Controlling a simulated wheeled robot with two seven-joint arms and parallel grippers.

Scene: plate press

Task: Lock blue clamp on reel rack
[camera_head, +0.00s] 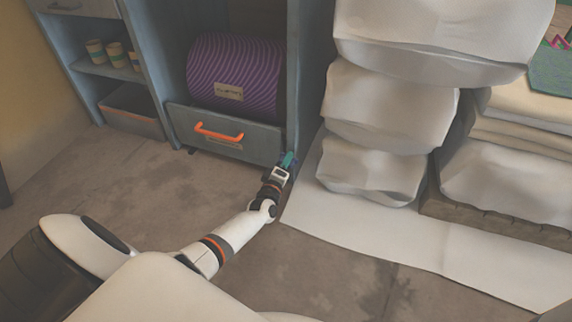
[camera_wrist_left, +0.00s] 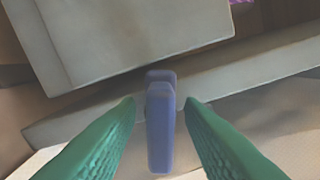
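The reel rack (camera_head: 157,75) is a blue-grey shelf unit at the upper left of the head view. A purple ribbed roll (camera_head: 238,75) with a small label sits in its bay. The blue clamp (camera_wrist_left: 160,125) is a short upright lever in the middle of the wrist view, in front of a grey rack edge. My left gripper (camera_head: 288,160) is at the rack's lower right corner. Its green fingers (camera_wrist_left: 160,102) are open, one on each side of the clamp, with a visible gap at each tip. In the head view the gripper hides the clamp. My right gripper is out of view.
A drawer front (camera_head: 265,150) with an orange handle (camera_head: 219,132) is below the roll. Stacked white sacks (camera_head: 375,175) stand close to the right of my left gripper, on a pale sheet (camera_head: 330,225). The floor (camera_head: 110,170) in front of the rack is clear.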

